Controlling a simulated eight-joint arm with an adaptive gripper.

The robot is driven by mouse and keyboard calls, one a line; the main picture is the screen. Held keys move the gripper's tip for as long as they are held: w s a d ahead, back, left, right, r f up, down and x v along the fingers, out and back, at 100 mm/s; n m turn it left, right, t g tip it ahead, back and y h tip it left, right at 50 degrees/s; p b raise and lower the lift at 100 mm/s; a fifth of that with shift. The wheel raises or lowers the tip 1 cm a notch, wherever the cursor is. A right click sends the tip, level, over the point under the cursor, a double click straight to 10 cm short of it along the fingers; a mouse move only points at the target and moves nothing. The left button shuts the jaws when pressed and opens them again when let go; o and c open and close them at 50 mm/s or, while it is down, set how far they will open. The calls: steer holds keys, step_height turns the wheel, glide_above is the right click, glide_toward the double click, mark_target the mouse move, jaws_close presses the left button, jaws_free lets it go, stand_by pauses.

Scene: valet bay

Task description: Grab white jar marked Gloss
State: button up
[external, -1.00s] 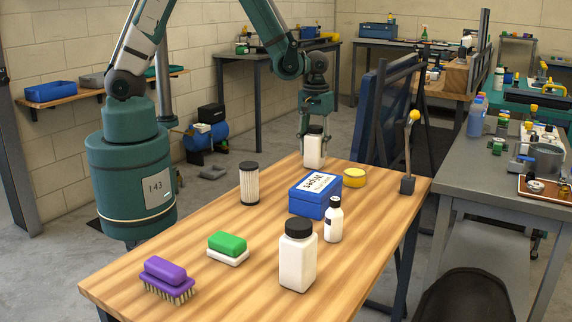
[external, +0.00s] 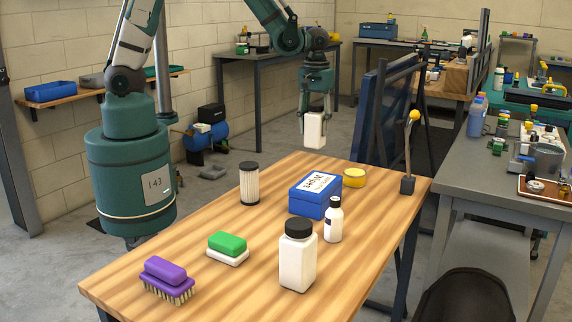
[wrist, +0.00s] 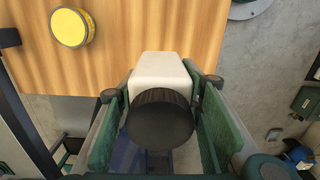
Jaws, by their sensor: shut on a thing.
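My gripper (external: 315,108) is shut on a white jar (external: 314,132) and holds it above the far end of the wooden table. The wrist view shows the jar's white body (wrist: 160,68) and black ribbed lid (wrist: 160,120) between the two green fingers. No marking on the held jar is legible. A second, larger white jar (external: 297,262) with a black lid stands upright at the table's front right. No lettering shows on it from here.
On the wooden table (external: 150,252) stand a blue box (external: 308,202), a small white bottle (external: 333,222), a yellow tin (external: 355,177), a pleated filter (external: 249,185), a green-and-white sponge (external: 228,246) and a purple brush (external: 167,280). The table's front middle is clear.

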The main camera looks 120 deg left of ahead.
steer(key=shift+r, duration=1.1)
